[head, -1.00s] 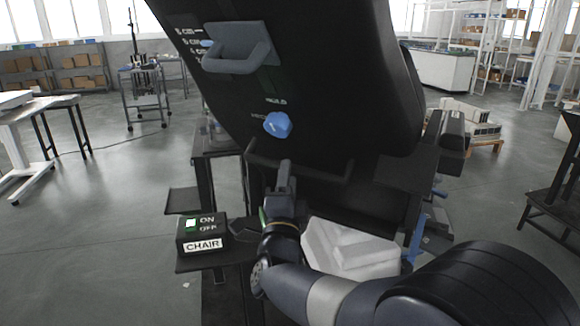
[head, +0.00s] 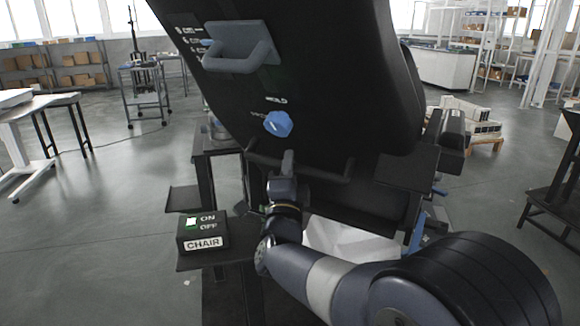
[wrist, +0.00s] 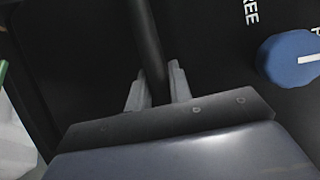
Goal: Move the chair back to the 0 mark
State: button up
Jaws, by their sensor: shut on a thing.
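The chair's tall black back panel (head: 340,90) leans over the middle of the head view. A thin black bar (head: 325,180) runs across its lower part. My gripper (head: 288,165) is shut on this bar, and in the wrist view the bar (wrist: 147,45) passes between my two grey fingers (wrist: 157,88). A blue knob (head: 278,124) with a white line sits above the bar, near small HOLD lettering. A cm scale (head: 188,40) with a blue pointer is at the panel's upper left; its reading is too small to tell, and no 0 is legible.
A grey loop handle (head: 240,50) juts from the panel's upper left. A black CHAIR switch box (head: 203,235) marked ON and OFF stands on a low shelf at left. A white faceted object (head: 345,240) lies behind my arm. Open floor (head: 110,220) spreads left.

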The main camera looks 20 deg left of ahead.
grip_shut()
